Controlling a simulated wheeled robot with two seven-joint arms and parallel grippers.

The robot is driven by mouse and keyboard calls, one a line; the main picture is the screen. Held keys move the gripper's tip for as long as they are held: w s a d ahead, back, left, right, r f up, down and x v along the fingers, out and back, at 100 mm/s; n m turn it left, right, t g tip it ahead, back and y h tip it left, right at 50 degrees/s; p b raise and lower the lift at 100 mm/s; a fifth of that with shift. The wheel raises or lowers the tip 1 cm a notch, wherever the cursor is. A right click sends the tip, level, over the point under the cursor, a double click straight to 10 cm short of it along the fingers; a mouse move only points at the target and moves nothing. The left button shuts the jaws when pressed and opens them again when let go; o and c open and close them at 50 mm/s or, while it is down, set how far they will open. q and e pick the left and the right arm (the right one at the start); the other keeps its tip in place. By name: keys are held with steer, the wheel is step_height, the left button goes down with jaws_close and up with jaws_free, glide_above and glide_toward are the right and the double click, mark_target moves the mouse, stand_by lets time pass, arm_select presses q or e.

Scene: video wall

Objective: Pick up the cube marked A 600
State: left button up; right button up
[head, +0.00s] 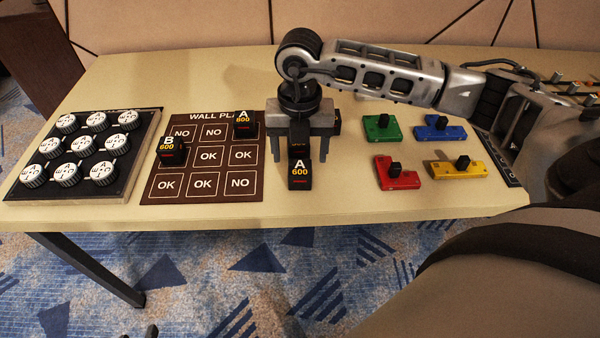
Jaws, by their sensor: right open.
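The black cube marked A 600 (300,175) sits on the table near its front edge, right of the dark wall plan board. My right gripper (299,157) points down, with its fingers spread left and right. The cube shows just in front of the gap between the fingertips; I cannot tell whether it is partly between them. A dark block (299,143) shows between the fingers behind the cube, and I cannot tell what it is. Nothing is visibly gripped. My left gripper is not in view.
The wall plan board (203,184) carries a B 600 cube (172,153) and an A 800 cube (246,125). A dark tray (125,172) with several white knobs stands at left. Green (376,133), blue (428,133), red (407,180) and yellow (470,172) knobbed blocks lie at right.

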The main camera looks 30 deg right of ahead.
mark_target(300, 167)
step_height(300, 167, down, 5)
steer(key=shift+f, duration=0.1)
steer(key=c, duration=1.1)
